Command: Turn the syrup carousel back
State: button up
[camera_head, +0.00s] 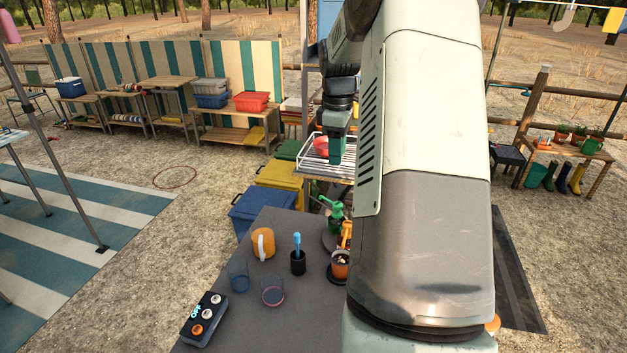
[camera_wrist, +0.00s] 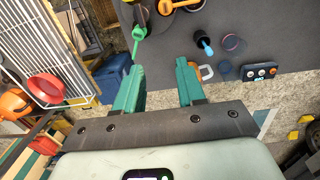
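The syrup carousel (camera_head: 328,242) is a dark round turntable on the grey table, mostly hidden behind my arm in the head view. A green pump bottle (camera_head: 335,212) and an orange pump bottle (camera_head: 341,262) stand at its visible side. In the wrist view, the carousel (camera_wrist: 163,24) is at the top edge and cut off, with the green pump (camera_wrist: 139,36) and orange pump (camera_wrist: 178,5) on it. My gripper (camera_wrist: 159,80) is open and empty, its two green fingers apart. It is above and apart from the carousel; it also shows in the head view (camera_head: 337,150).
Near the carousel stand an orange mug (camera_head: 263,243), a black cup with a blue tool (camera_head: 298,262), two clear glasses (camera_head: 239,277) and a black button box (camera_head: 204,319). A wire rack (camera_head: 318,160) with a red bowl and several bins (camera_head: 262,211) stand beyond the table.

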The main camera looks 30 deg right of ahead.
jog(key=shift+y, duration=0.3)
jog(key=d+f, duration=0.2)
jog(key=f, duration=0.3)
jog(key=d+f, duration=0.1)
jog(key=f, duration=0.4)
jog(key=d+f, duration=0.2)
jog(key=f, duration=0.3)
jog(key=shift+d+f, duration=0.25)
jog(key=shift+d, duration=0.1)
grip_shut()
